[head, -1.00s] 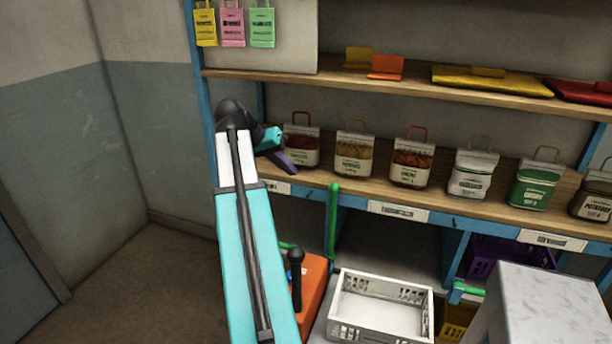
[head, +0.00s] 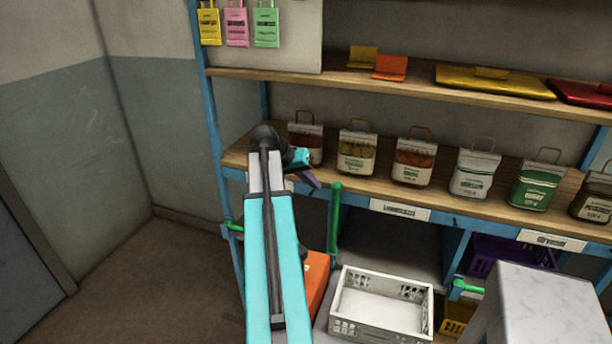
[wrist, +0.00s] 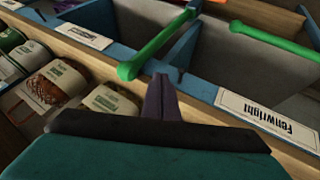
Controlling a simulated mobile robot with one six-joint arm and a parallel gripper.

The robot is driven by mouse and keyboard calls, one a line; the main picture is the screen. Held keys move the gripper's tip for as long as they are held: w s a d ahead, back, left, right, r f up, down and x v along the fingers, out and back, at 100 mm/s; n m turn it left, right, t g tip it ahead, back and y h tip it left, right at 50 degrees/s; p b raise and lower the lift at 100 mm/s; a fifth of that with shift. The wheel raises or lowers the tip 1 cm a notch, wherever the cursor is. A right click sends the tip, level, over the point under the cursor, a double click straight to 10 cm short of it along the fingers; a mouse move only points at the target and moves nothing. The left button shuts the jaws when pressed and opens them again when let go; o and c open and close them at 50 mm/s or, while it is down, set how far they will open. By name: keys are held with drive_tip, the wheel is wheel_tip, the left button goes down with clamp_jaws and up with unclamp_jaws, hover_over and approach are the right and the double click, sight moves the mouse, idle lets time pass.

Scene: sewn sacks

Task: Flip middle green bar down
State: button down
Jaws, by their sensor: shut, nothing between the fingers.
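The middle green bar (head: 335,218) stands upright at the shelf front, its top near the shelf edge. In the wrist view the bar (wrist: 160,42) runs from a rounded end near my fingers up to the top. My gripper (head: 313,182) has its purple fingers together and empty, just left of the bar's top in the head view. In the wrist view my fingertips (wrist: 163,85) are close to the bar's rounded end; I cannot tell if they touch. A second green bar (wrist: 275,42) lies across an opening, mostly hidden by my arm in the head view (head: 233,227). The right green bar (head: 466,286) lies lower right.
Several sewn sacks (head: 413,162) stand along the wooden shelf behind my gripper. A white crate (head: 345,328), an orange box (head: 316,275) and a marbled grey block (head: 545,300) stand below in front. A purple crate (head: 500,256) sits in the right compartment.

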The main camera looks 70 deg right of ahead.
drive_tip(key=shift+s+d+r+p, duration=0.15)
drive_tip(key=shift+s+p, duration=0.05)
drive_tip(key=shift+s, duration=0.55)
drive_tip(key=shift+s+d+r+p, duration=0.1)
drive_tip(key=shift+s+p, duration=0.05)
drive_tip(key=shift+s, duration=0.55)
